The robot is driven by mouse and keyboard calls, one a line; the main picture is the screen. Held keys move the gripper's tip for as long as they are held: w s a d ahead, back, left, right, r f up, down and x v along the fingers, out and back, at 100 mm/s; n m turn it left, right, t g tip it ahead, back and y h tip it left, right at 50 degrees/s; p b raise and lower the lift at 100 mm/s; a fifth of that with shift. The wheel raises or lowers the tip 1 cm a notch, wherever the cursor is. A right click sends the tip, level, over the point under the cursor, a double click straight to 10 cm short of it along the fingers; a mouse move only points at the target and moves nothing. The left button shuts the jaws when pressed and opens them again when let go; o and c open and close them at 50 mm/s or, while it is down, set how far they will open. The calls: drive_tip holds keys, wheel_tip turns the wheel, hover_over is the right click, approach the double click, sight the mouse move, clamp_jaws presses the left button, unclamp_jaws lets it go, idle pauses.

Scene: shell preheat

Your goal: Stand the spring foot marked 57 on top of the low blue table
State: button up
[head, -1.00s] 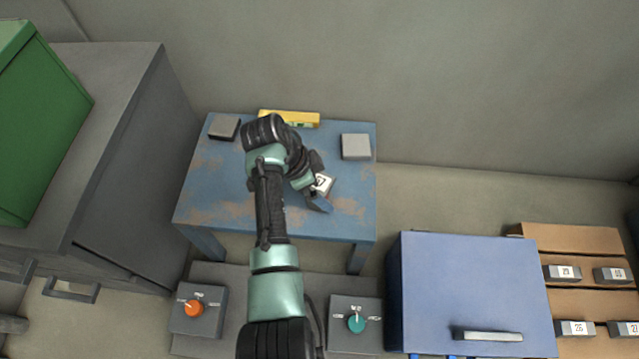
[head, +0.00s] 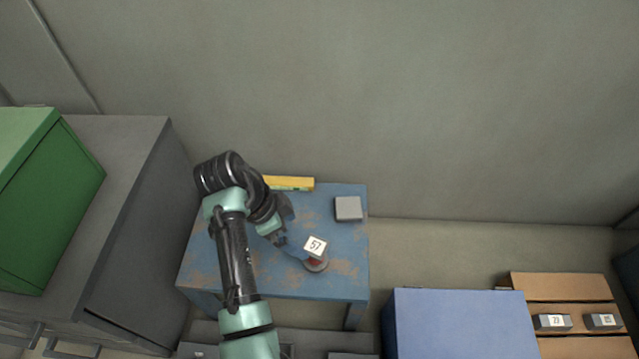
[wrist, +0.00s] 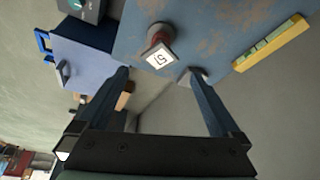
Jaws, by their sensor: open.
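The spring foot marked 57 (head: 315,247) stands on the low blue table (head: 335,287), towards its front right part. Its white number plate is on top, with a reddish body and a round grey base below. It also shows in the wrist view (wrist: 158,52), beyond the fingertips and between their lines. My gripper (head: 284,243) is just left of the foot in the head view, apart from it. In the wrist view my gripper (wrist: 158,74) has its two fingers wide apart with nothing between them.
A grey block (head: 348,208) sits at the table's back right, and a yellow bar (head: 290,184) lies along the back edge. A grey cabinet with a green box (head: 50,200) stands left. A blue box (head: 460,325) and racks with numbered feet (head: 553,322) are at right.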

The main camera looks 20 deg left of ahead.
drive_tip(key=w+r+n+t+y, duration=0.25)
drive_tip(key=w+r+t, duration=0.25)
drive_tip(key=w+r, duration=0.5)
drive_tip(key=w+d+r+n+t+y, duration=0.15)
drive_tip(key=r+t, duration=0.25)
drive_tip(key=r, duration=0.6)
drive_tip(key=w+d+r+n+t+y, duration=0.1)
drive_tip(key=d+r+n+t, duration=0.15)
drive_tip(key=r, duration=0.85)
drive_tip(key=s+d+r+n+t, duration=0.1)
drive_tip(key=s+d+r+t, duration=0.25)
drive_tip(key=r, duration=0.55)
drive_tip(key=s+d+r+n+t, duration=0.1)
drive_tip(key=s+d+r+t, duration=0.25)
drive_tip(key=r, duration=0.55)
drive_tip(key=s+d+r+n+t+h, duration=0.1)
drive_tip(key=s+r+t, duration=0.5)
drive_tip(key=s+r, duration=0.7)
drive_tip(key=d+n, duration=0.1)
drive_tip(key=d, duration=0.1)
drive_tip(key=shift+d+n, duration=0.35)
drive_tip(key=shift+d, duration=0.05)
drive_tip(key=shift+t, duration=0.25)
